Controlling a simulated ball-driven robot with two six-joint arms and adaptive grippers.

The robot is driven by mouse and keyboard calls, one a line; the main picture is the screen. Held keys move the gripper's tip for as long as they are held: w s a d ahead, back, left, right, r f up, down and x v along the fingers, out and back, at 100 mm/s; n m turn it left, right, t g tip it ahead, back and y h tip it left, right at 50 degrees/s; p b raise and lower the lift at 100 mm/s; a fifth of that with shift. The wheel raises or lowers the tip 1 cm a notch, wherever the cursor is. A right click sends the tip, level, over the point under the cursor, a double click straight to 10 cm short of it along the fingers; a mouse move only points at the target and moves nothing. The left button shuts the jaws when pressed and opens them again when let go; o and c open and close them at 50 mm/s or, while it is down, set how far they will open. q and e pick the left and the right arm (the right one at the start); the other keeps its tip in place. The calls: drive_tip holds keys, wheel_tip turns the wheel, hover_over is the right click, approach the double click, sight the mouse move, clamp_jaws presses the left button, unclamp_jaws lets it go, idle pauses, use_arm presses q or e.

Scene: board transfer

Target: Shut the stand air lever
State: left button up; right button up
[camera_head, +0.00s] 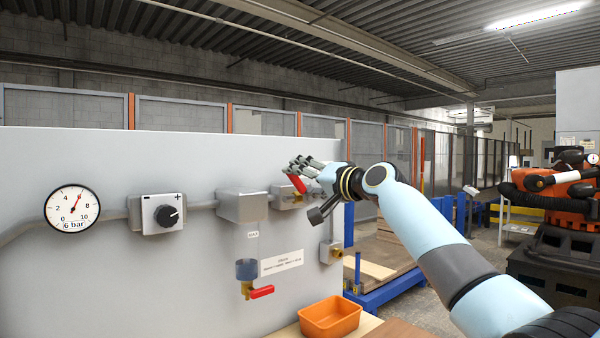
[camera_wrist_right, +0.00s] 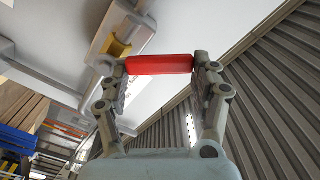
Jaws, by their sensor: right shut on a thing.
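The red air lever (camera_head: 297,184) sits on a grey valve body (camera_head: 284,201) in the pipe line on the stand's grey panel (camera_head: 120,260). In the head view the lever points up and a little left from the valve, with its upper end partly hidden by fingers. My right gripper (camera_head: 303,165) is shut on it. In the right wrist view the red lever (camera_wrist_right: 160,65) lies across between the two fingers of my right gripper (camera_wrist_right: 160,75), touching both. A brass-coloured part (camera_wrist_right: 118,48) of the valve shows behind it. My left gripper is out of view.
A pressure gauge (camera_head: 72,208) has its needle near 6. A knob (camera_head: 167,216) and a grey box (camera_head: 242,204) sit along the pipe. A lower valve has a horizontal red handle (camera_head: 261,291). An orange bin (camera_head: 330,318) stands below. An orange robot (camera_head: 570,195) is far right.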

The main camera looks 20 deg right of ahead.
drive_tip(key=shift+w+d+r+m+p, duration=0.2)
drive_tip(key=shift+d+m+p, duration=0.4)
drive_tip(key=shift+m, duration=0.75)
drive_tip(key=shift+w+d+r+m+p, duration=0.1)
drive_tip(key=shift+w+d+m+p, duration=0.15)
drive_tip(key=shift+d+m+p, duration=0.75)
drive_tip(key=shift+w+d+r+m+p, duration=0.1)
drive_tip(key=shift+w+d+m+p, duration=0.15)
drive_tip(key=shift+m, duration=1.4)
drive_tip(key=o, duration=1.8)
drive_tip(key=shift+d, duration=0.15)
drive_tip(key=shift+c, duration=0.2)
